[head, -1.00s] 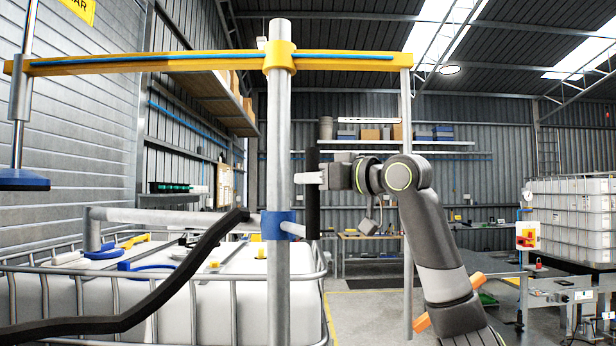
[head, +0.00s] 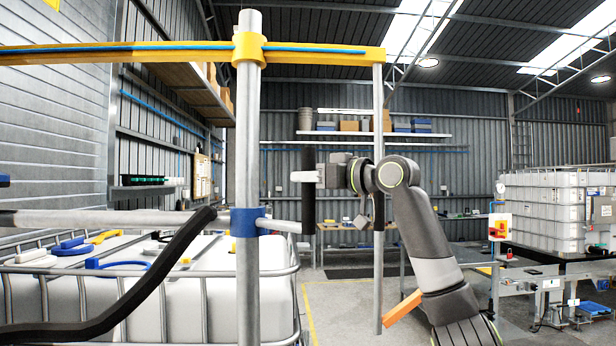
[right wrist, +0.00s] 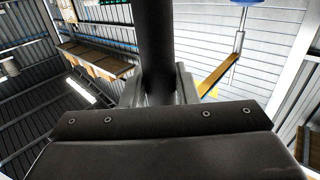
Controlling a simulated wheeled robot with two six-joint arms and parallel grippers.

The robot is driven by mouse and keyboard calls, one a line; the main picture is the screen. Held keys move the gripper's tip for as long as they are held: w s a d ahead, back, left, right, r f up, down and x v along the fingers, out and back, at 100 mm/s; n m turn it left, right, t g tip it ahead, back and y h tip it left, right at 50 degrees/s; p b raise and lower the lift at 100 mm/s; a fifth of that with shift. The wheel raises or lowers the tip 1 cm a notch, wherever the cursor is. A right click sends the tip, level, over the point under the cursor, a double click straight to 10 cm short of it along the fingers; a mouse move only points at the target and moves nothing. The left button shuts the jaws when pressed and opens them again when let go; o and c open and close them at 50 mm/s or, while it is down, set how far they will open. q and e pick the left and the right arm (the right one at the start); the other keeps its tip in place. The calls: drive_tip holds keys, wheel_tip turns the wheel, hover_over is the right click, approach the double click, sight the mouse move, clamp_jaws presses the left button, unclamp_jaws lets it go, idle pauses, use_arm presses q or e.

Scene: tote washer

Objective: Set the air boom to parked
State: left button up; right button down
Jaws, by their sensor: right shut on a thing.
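A grey horizontal pipe (head: 110,219), apparently the air boom, runs through a blue collar (head: 247,221) on an upright steel post (head: 246,130). Its short right end joins an upright black handle (head: 308,205). My right gripper (head: 312,176) is shut on this handle in the head view. The right wrist view shows the black bar (right wrist: 157,40) between the fingers (right wrist: 158,92). A yellow beam (head: 200,52) with a blue line crosses higher on the post. The pipe's far left end is outside the head view. My left gripper is not in view.
A caged white tank (head: 190,308) stands below the pipe. A black curved bar or hose (head: 135,290) crosses in front of it. A thin grey upright (head: 378,200) stands beside my right arm. Another caged tank (head: 555,212) stands at the right.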

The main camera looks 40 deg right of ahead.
drive_tip(key=shift+d+r, duration=0.1)
drive_tip(key=shift+r, duration=0.1)
drive_tip(key=c, duration=1.4)
unclamp_jaws()
drive_tip(key=shift+c, duration=0.2)
drive_tip(key=shift+o, duration=1.2)
drive_tip(key=shift+f, duration=0.1)
drive_tip(key=shift+o, duration=0.2)
drive_tip(key=shift+w+d+f, duration=0.1)
drive_tip(key=shift+w, duration=0.1)
drive_tip(key=b+v, duration=0.8)
drive_tip(key=v, duration=0.9)
drive_tip(key=shift+s, duration=0.25)
drive_tip(key=shift+d, duration=0.2)
